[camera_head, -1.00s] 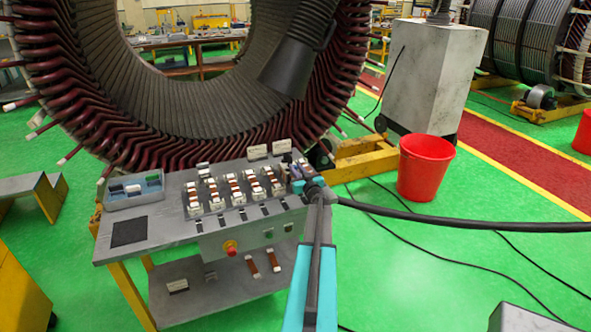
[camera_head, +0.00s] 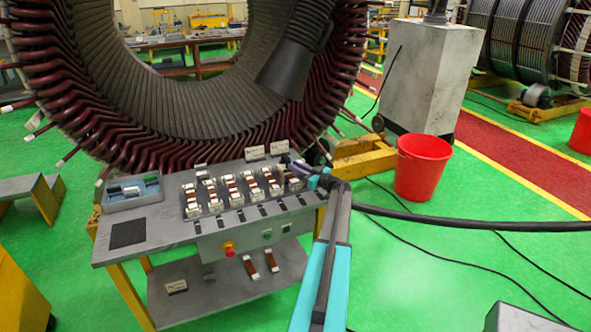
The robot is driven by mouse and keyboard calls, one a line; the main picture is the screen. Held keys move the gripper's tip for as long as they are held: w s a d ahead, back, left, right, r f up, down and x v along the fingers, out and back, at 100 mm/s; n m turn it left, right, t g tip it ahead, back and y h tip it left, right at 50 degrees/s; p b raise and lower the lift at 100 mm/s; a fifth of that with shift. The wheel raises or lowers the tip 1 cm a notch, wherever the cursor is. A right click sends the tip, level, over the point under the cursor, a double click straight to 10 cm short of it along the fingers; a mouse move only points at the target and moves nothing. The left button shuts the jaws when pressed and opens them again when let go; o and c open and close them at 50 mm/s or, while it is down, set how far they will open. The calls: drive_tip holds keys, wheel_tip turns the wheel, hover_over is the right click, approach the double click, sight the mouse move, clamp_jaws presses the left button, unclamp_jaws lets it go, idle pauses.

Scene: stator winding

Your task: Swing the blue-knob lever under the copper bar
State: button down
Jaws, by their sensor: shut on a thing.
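A grey workbench (camera_head: 165,235) carries a row of short copper bars with white end pieces, such as this copper bar (camera_head: 251,188) in the middle of the row. My gripper (camera_head: 299,172) is at the bench's right end, beside the rightmost bar. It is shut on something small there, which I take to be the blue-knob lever. The jaws and my wrist hide most of it, and its knob and angle are too small to make out.
A blue parts tray (camera_head: 133,193) and a black pad (camera_head: 128,232) lie at the bench's left. A red button (camera_head: 229,249) is on its front. The large stator (camera_head: 60,95) stands close behind. A red bucket (camera_head: 422,168) and a thick cable (camera_head: 480,222) are to the right.

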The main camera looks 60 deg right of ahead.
drive_tip(key=shift+d+n+y, duration=0.15)
drive_tip(key=shift+n+y, duration=0.25)
drive_tip(key=shift+y, duration=0.2)
drive_tip(key=c, duration=1.6)
unclamp_jaws()
drive_tip(key=shift+s+a+b, duration=0.3)
drive_tip(key=shift+s+b, duration=0.65)
drive_tip(key=shift+s, duration=1.35)
drive_tip(key=shift+s+a+b, duration=0.35)
drive_tip(key=shift+s+b, duration=0.6)
drive_tip(key=shift+s, duration=1.3)
drive_tip(key=shift+s+a+b, duration=0.3)
drive_tip(key=shift+s+b, duration=0.65)
drive_tip(key=shift+s, duration=1.35)
